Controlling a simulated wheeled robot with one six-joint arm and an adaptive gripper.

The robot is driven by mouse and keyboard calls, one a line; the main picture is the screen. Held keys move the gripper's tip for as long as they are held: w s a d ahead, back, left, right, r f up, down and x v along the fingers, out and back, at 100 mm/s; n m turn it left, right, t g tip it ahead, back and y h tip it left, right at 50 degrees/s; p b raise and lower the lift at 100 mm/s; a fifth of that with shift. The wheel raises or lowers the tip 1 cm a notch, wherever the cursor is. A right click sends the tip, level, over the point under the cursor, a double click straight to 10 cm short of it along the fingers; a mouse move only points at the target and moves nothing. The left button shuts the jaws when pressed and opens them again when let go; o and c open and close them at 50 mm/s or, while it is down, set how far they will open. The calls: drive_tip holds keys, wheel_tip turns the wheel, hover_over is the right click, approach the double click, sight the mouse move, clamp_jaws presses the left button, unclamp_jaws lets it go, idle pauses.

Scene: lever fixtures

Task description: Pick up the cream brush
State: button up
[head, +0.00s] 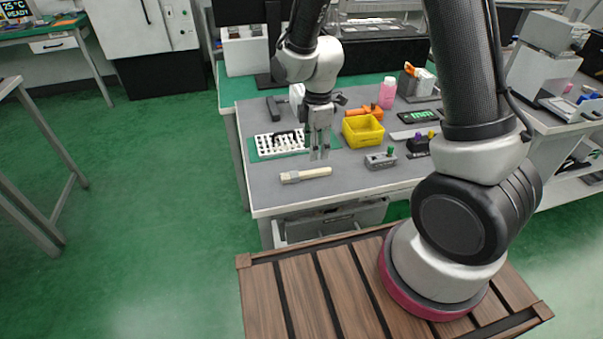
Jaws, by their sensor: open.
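The cream brush (306,174) lies flat on the grey top of the workbench (270,196), close to its front left edge.
A white perforated rack (281,143) stands behind the brush to the left. A yellow bin (362,131) and a small grey lever fixture (381,159) stand to the right. A pink bottle (387,93) is farther back. The bench front around the brush is clear.

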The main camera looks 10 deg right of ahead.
sight(313, 171)
drive_tip(key=f, duration=0.7)
drive_tip(key=shift+s+a+f, duration=0.25)
drive_tip(key=shift+a+f, duration=0.15)
drive_tip(key=c, duration=0.9)
